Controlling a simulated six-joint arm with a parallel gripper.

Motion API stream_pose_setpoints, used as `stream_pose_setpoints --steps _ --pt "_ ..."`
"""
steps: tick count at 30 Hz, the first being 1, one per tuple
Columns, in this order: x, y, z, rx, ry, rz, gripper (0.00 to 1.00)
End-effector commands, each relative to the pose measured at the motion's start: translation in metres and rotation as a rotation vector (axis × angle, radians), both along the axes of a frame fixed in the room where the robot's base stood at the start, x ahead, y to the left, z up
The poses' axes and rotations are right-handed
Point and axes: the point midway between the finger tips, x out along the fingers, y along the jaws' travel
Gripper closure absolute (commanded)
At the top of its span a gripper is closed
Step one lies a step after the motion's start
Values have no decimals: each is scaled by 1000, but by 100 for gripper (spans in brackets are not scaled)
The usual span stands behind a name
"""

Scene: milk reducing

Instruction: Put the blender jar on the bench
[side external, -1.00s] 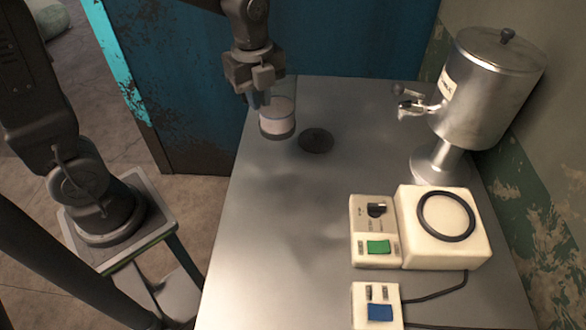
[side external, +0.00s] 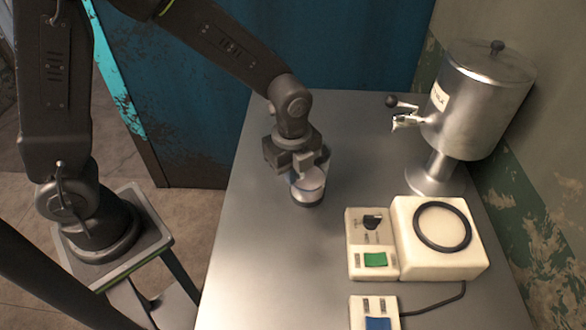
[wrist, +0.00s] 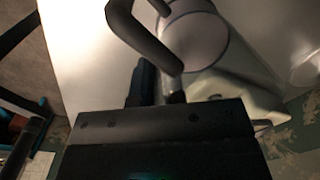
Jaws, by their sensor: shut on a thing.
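The blender jar (side external: 307,190) is a clear cup with white milk inside and a dark band at its foot. It is upright over the upper middle of the steel bench (side external: 265,260). Its foot is at or very close to the bench top; I cannot tell if it touches. My gripper (side external: 297,170) is shut on the jar's handle side, at the left of the jar. In the wrist view the jar (wrist: 196,42) shows with its dark curved handle (wrist: 148,38) running down to my gripper (wrist: 160,92). The jaws' hold is partly hidden there.
The cream blender base (side external: 470,265) with a black ring and control panel (side external: 368,260) stands at right. A blue-button box (side external: 375,310) is wired to it. A steel milk dispenser (side external: 475,100) stands at back right. The bench's left front is clear.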

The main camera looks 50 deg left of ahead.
Motion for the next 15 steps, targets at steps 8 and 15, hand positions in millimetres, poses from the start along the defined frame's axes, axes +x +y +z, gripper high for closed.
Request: stream_pose_setpoints --steps 8,15 --pt "1 0 -1 0 -2 0 100" --pt "0 0 -3 0 0 0 75"
